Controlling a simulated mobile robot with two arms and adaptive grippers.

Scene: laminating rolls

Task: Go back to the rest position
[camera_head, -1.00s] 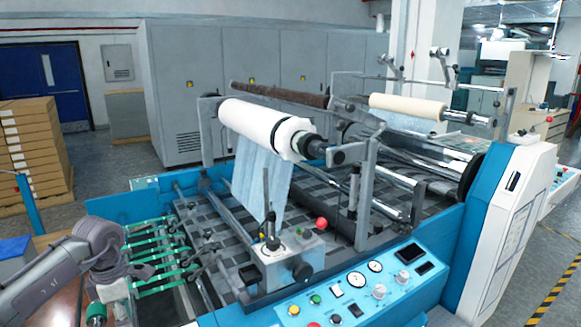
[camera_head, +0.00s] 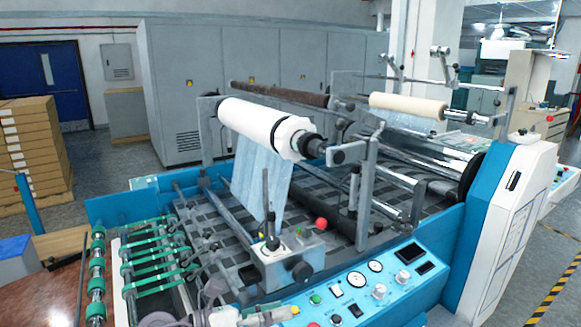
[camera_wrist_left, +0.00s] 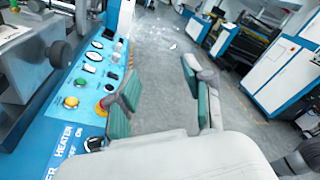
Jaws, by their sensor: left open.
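My left gripper (camera_wrist_left: 163,82) shows in the left wrist view with its two green-padded fingers spread apart and nothing between them. The left finger overlaps the edge of the blue control panel (camera_wrist_left: 85,85), close to a red button. Grey floor shows between and beyond the fingers. In the head view only grey parts of my left arm and gripper (camera_head: 218,295) show at the bottom edge, in front of the laminating machine (camera_head: 455,235), partly cut off. My right gripper is not in view.
A white film roll (camera_head: 262,125) sits on the machine, with a cream roll (camera_head: 407,106) farther back. A panel with buttons and gauges (camera_head: 375,285) lines the front. Stacked boxes (camera_head: 30,150) stand at left. Floor is clear right of the machine.

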